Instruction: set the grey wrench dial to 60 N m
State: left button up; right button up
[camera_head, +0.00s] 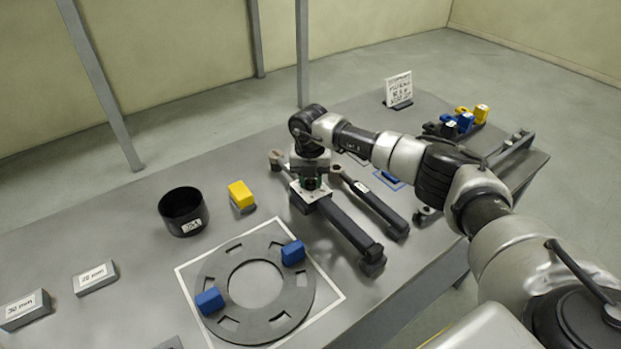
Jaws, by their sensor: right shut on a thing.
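My right gripper (311,184) points down over a pale plate (316,193) on the dark grey wrench-like tool (346,230) near the middle of the table. It is shut on a small part there, which appears to be the dial; the fingers hide most of it. The dial's reading and marks cannot be made out. The tool's long bar runs toward the front right and ends in a dark block. My left gripper is not in view.
A second dark wrench (376,204) lies close to the right. A ring plate (216,269) with two blue blocks lies in front left. A black bin (183,212) and yellow block (241,195) stand left. A white sign (398,89) and several coloured blocks stand at the back right.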

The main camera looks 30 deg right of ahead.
aim_at(310, 181)
dwell(0.5)
jog(key=o, duration=0.9)
jog(key=shift+o, duration=0.2)
notch_tip(310, 181, up, 11)
jog(key=b, duration=0.2)
jog(key=shift+b, duration=0.3)
jog(key=shift+f, duration=0.15)
